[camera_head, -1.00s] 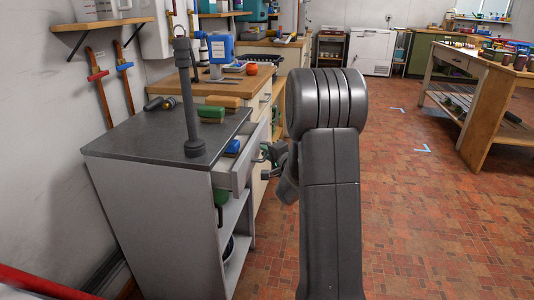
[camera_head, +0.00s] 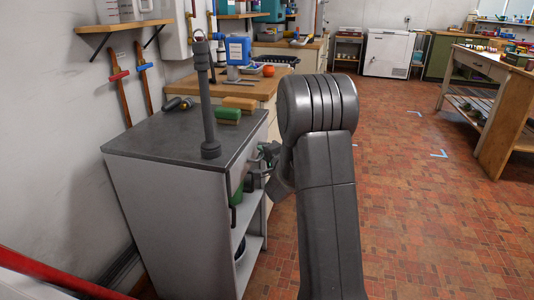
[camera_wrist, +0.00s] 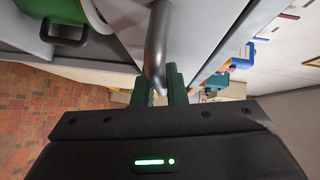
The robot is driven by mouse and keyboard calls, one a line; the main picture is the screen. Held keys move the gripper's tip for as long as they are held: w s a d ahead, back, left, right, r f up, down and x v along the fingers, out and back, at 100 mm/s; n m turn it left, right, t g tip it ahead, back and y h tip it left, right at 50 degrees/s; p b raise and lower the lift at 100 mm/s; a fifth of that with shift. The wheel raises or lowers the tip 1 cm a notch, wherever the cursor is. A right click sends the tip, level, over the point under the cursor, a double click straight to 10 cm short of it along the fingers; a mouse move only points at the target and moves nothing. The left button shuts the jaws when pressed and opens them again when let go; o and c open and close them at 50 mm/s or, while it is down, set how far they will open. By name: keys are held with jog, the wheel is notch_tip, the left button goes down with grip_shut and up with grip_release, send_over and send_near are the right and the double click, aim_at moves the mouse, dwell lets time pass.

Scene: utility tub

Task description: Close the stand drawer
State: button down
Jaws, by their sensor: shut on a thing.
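The grey stand (camera_head: 165,190) has a dark top and stands left of my arm in the head view. Its drawer, under the top on the right side, no longer shows an open inside in that view; its front is seen edge-on and partly hidden by my gripper (camera_head: 264,160). In the wrist view the pale drawer front (camera_wrist: 190,30) carries a dark curved handle (camera_wrist: 156,40). The green fingers of my gripper (camera_wrist: 160,88) are shut on the end of this handle. I cannot tell whether a small gap is left at the drawer's edge.
A grey upright post (camera_head: 207,110) and a green-and-tan brush (camera_head: 230,112) are on the stand's top. Below the drawer, a green container (camera_head: 237,192) and open shelves show. A wooden counter (camera_head: 250,88) stands behind. The tiled floor (camera_head: 410,220) at right is clear.

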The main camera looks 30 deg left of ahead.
jog(key=c, duration=1.5)
grip_release()
jog(key=shift+a, duration=0.25)
jog(key=shift+s, duration=0.1)
jog(key=p+v, duration=0.2)
jog(key=v, duration=1.2)
jog(key=shift+a, duration=0.1)
jog(key=b+x, duration=0.2)
jog(key=x, duration=1.1)
jog(key=shift+w+a+f, duration=0.15)
jog(key=shift+w+a, duration=0.05)
jog(key=shift+w, duration=0.05)
jog(key=shift+w+d, duration=0.2)
jog(key=shift+d, duration=0.1)
jog(key=shift+w+d, duration=0.1)
jog(key=shift+d, duration=0.6)
